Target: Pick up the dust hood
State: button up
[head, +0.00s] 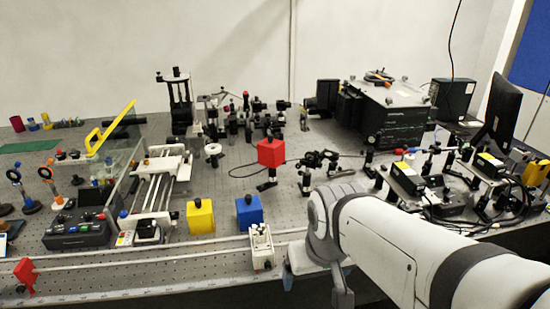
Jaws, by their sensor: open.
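No part is plainly labelled as the dust hood, and I cannot tell for sure which it is. Three cubes with dark knobs on top could be hoods: a red cube (271,153) raised above the bench, a yellow cube (200,217) and a blue cube (249,212), both low near the front. A clear panelled cover (126,165) with a yellow handle (110,130) stands at the left. My gripper (317,286) is open at the bench's front edge, right of the blue cube and apart from all of these. Nothing shows between its fingers.
A perforated bench (230,263) carries many small optics. A white device (262,248) stands between the blue cube and my gripper. A railed stage (160,185) is left of the yellow cube. A large black instrument (375,112) stands at the back. Cables and mounts crowd the right.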

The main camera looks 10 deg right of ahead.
aim_at(249, 209)
jog(key=k, duration=1.3)
jog(key=u, duration=0.35)
jog(key=i, duration=1.65)
jog(key=u, duration=0.15)
